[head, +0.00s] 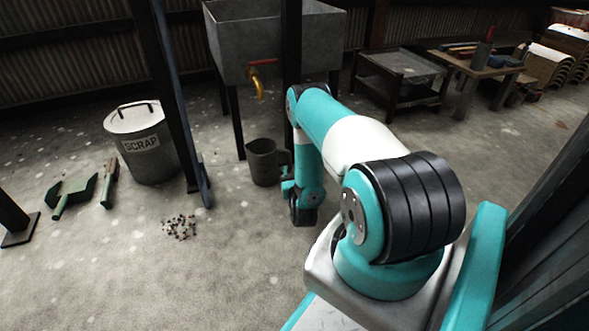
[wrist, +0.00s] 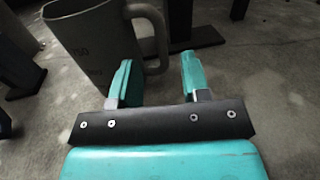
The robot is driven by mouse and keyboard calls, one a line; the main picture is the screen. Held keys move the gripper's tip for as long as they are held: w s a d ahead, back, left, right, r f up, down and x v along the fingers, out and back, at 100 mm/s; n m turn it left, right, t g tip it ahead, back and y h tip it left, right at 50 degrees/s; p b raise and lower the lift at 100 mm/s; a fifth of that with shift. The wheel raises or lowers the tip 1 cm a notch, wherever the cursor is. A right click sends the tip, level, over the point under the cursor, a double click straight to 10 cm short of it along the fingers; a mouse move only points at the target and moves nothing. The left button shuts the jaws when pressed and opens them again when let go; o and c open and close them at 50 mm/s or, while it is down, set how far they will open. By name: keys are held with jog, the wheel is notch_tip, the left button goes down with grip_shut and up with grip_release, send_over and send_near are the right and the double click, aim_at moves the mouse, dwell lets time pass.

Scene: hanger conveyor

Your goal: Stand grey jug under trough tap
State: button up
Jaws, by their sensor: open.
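The grey jug (head: 263,163) stands upright on the concrete floor, open at the top. In the head view it is below the yellow tap (head: 258,85) with its red lever; whether it is directly under the spout I cannot tell. The tap juts from the front of the grey trough (head: 225,50). My gripper (head: 287,175) is low, at the jug's right side. In the wrist view the jug (wrist: 90,50) fills the upper left, and its handle appears between or just beyond the open fingers of my gripper (wrist: 157,72). Contact is not clear.
A dark post (head: 170,95) and a lidded scrap bin (head: 142,145) stand left of the jug. Green tools (head: 75,192) and a small debris pile (head: 180,227) lie on the floor. A low table (head: 400,80) and workbench (head: 475,70) are at the back right. Front-left floor is mostly clear.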

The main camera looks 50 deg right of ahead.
jog(key=shift+p+v, duration=0.35)
jog(key=shift+v, duration=0.9)
